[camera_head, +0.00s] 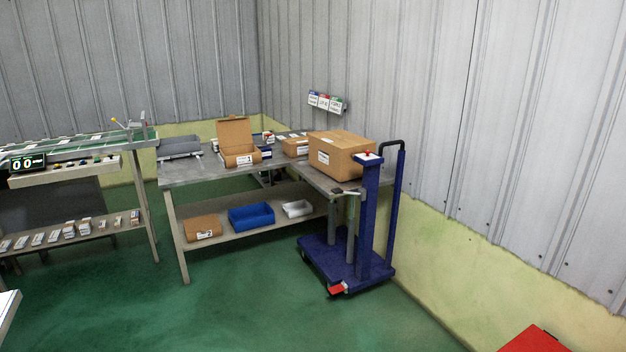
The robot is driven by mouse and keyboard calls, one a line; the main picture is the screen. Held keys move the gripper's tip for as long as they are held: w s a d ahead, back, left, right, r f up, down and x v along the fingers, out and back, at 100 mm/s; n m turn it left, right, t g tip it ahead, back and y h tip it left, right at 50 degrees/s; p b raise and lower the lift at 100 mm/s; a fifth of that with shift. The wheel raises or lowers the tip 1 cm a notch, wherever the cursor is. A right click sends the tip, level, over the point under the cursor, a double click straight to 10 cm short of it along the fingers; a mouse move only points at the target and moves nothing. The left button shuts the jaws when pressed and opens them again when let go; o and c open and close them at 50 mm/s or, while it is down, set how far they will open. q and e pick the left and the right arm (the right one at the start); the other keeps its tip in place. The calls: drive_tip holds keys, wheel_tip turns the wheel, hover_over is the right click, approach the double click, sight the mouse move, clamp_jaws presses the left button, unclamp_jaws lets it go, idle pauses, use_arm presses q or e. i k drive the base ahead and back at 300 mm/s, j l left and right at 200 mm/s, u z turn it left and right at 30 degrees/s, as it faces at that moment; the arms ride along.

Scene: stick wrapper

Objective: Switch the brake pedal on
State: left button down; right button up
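A red pedal (338,289) sticks out low at the front corner of a blue wheeled cart (345,262), just above the green floor. I take it to be the brake pedal; it is too small to tell whether it is on or off. The cart has a tall blue column (371,220) with a red button (367,154) on top and a dark push handle (391,144) behind. Neither of my grippers shows in the head view.
A conveyor bench (130,150) is at left. A red object (535,340) is at the lower right. The green floor in front is clear.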

sight(338, 288)
drive_tip(key=i+u, duration=0.15)
drive_tip(key=i, duration=1)
drive_tip(key=i+z, duration=0.35)
drive_tip(key=i, duration=0.15)
drive_tip(key=i+j+z, duration=0.1)
drive_tip(key=i+z, duration=0.25)
drive_tip(key=i, duration=0.15)
drive_tip(key=i+j+z, duration=0.25)
drive_tip(key=i+z, duration=0.15)
drive_tip(key=i+j+z, duration=0.35)
drive_tip(key=i+j, duration=0.05)
drive_tip(key=i, duration=0.05)
